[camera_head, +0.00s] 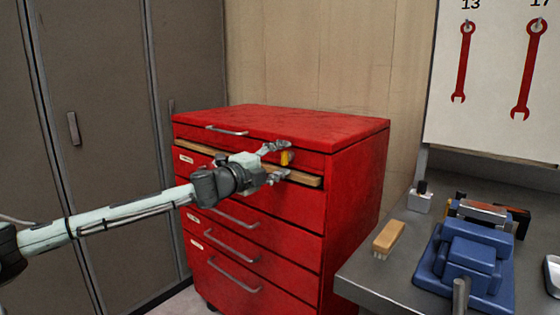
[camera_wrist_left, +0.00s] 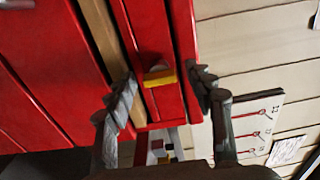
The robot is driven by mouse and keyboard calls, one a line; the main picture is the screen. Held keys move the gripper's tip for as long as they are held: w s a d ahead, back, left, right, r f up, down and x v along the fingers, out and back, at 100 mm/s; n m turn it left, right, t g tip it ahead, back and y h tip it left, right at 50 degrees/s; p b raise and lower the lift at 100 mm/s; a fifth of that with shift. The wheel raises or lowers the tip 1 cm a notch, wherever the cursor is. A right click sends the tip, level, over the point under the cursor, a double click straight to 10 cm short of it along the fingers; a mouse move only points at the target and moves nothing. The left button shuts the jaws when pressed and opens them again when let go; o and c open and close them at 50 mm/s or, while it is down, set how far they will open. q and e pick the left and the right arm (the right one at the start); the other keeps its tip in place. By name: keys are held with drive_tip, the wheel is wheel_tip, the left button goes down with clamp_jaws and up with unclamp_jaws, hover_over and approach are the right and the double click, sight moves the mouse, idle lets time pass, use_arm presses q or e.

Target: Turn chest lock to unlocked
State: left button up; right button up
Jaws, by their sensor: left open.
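The red chest (camera_head: 275,220) is a wheeled tool cabinet with several drawers, standing in the middle of the head view. Its lock shows as a small yellow piece (camera_head: 286,157) on the upper front, near the right corner. In the left wrist view the yellow lock handle (camera_wrist_left: 160,77) lies across the picture, on a red front panel. My left gripper (camera_head: 277,161) is open in front of the lock. In the left wrist view its fingers (camera_wrist_left: 165,88) stand on either side of the yellow handle, and I see no contact with it. My right gripper is not in view.
A wooden strip (camera_head: 305,179) runs along the chest front below the lock. Grey lockers (camera_head: 95,130) stand at left. At right a grey bench (camera_head: 385,275) carries a blue vise (camera_head: 468,258) and a brush (camera_head: 389,237). A wrench board (camera_head: 495,80) hangs above.

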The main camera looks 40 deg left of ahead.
use_arm(q)
drive_tip(key=s, duration=0.3)
drive_tip(key=shift+a+f, duration=0.1)
drive_tip(key=shift+s+a+f, duration=0.1)
drive_tip(key=shift+s+a, duration=0.05)
drive_tip(key=shift+s, duration=0.7)
approach(282, 160)
drive_tip(key=shift+s, duration=1.3)
